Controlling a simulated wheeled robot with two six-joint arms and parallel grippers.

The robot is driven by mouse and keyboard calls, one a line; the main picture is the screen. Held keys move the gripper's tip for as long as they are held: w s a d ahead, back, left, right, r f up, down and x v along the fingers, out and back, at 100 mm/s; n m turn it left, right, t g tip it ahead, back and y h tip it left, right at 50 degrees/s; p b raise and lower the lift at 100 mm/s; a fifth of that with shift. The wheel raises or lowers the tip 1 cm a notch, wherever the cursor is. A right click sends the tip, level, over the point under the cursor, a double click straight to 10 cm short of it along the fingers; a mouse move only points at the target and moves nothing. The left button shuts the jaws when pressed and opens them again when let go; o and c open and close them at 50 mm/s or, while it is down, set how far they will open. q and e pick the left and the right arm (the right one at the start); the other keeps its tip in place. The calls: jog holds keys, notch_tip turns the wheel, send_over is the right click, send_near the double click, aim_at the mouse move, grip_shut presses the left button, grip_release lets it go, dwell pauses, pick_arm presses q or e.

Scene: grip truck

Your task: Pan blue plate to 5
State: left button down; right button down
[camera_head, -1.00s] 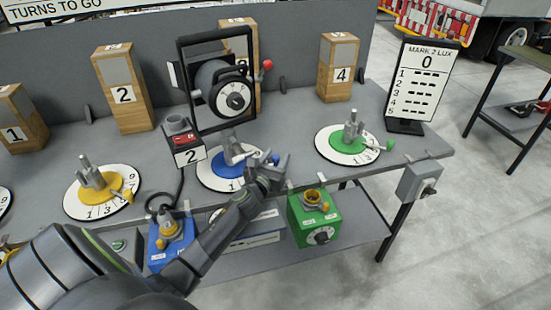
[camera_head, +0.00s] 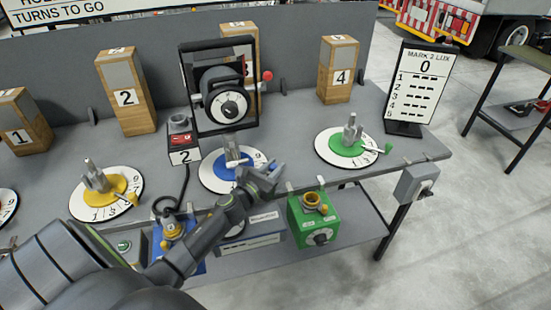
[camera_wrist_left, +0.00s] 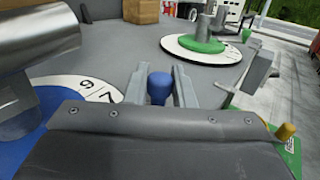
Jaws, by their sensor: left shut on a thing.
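The blue plate (camera_head: 221,172) sits on the bench on a white numbered disc (camera_head: 211,186). A black framed lamp (camera_head: 228,106) with a dial stands above it. My left gripper (camera_head: 268,176) is at the disc's right front side. In the left wrist view, its two fingers (camera_wrist_left: 159,92) are shut around a blue knob (camera_wrist_left: 158,87). The digits 9 and 7 show on the disc there; other digits and the pointer's reading are hidden or too small to tell. My right gripper is not in view.
A yellow plate (camera_head: 106,186) stands left and a green plate (camera_head: 347,146) right, each with its own disc. A box marked 2 (camera_head: 184,154) stands beside the blue disc. Numbered wooden blocks (camera_head: 124,97) line the back. A score board (camera_head: 417,85) stands at the right end.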

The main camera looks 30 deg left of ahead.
pick_arm(q)
jog(key=shift+s+m+h, duration=0.4)
jog(key=shift+h, duration=0.2)
jog(key=c, duration=1.3)
grip_release()
jog(key=shift+o, duration=0.2)
